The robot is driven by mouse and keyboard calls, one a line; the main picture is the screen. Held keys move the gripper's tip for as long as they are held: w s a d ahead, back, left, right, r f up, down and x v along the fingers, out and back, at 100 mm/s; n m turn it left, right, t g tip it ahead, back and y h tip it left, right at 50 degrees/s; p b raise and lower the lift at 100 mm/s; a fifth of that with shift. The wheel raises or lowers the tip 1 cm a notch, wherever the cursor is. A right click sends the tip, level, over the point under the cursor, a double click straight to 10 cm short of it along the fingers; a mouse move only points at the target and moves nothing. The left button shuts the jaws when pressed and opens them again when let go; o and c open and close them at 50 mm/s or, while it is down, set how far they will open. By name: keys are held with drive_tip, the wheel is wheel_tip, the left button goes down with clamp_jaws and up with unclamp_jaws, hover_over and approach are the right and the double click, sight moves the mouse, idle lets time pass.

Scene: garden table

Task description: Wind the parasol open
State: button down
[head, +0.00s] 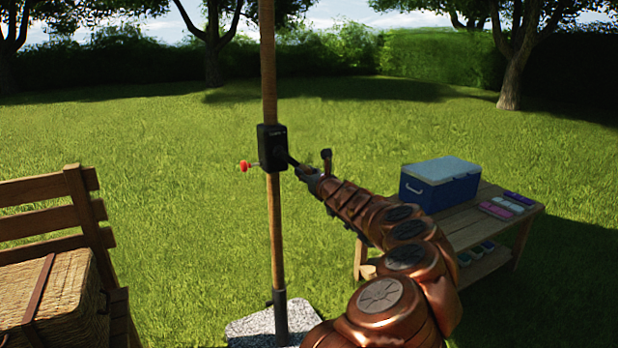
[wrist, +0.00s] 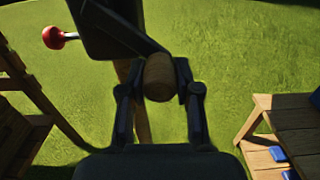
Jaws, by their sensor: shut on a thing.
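The parasol's wooden pole (head: 268,75) stands upright. A black crank housing (head: 272,146) is fixed to it, with a red knob (head: 245,166) on its left side. The housing (wrist: 103,28) and red knob (wrist: 54,37) also show in the wrist view. A dark crank arm (wrist: 138,36) runs from the housing to a round wooden handle (wrist: 159,77). My gripper (head: 306,171) is right of the housing, at the end of the crank arm. In the wrist view my gripper (wrist: 160,88) is shut on the handle, a finger on each side. The canopy is out of view.
The pole stands in a speckled stone base (head: 255,330). A wooden bench (head: 80,205) with a wicker basket (head: 55,300) is at left. A low wooden table (head: 470,238) at right carries a blue cooler (head: 440,187) and small coloured packs (head: 508,203). Open lawn lies behind.

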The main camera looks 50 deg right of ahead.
drive_tip(key=shift+w+a+f+b, duration=0.15)
drive_tip(key=shift+a+f+b, duration=0.3)
drive_tip(key=shift+f+b, duration=0.55)
drive_tip(key=b, duration=0.1)
drive_tip(key=a+b, duration=0.1)
drive_tip(key=b, duration=0.1)
drive_tip(key=shift+w+a, duration=0.3)
drive_tip(key=c, duration=0.7)
unclamp_jaws()
drive_tip(key=shift+b+v, duration=2.5)
drive_tip(key=shift+v, duration=2.55)
